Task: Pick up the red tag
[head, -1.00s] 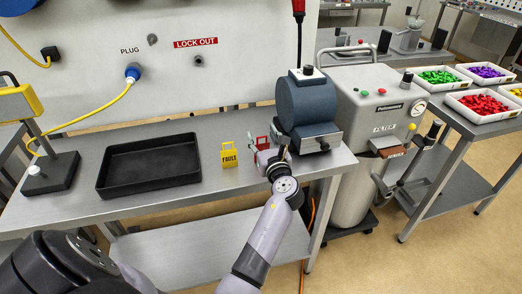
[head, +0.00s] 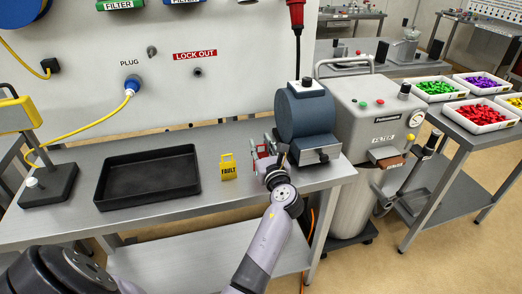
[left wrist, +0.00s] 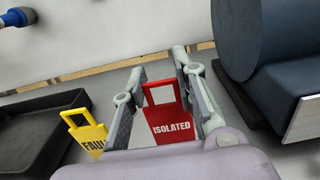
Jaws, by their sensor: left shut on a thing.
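The red tag (head: 261,152) stands on the metal bench between the yellow fault tag and the blue-grey motor-like unit. In the left wrist view the red tag (left wrist: 170,122) reads ISOLATED and has an open loop handle on top. My left gripper (head: 268,148) reaches it from the front, with one finger on each side. In the left wrist view the gripper (left wrist: 160,68) is shut on the tag, which looks upright. The fingers partly hide the tag in the head view. My right gripper is not in view.
The yellow tag (head: 228,168) marked FAULT stands just left of my gripper. The blue-grey unit (head: 304,112) is close on the right. A black tray (head: 148,201) lies further left. The bench front (head: 230,195) is bare. A panel with a LOCK OUT label (head: 195,55) stands behind.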

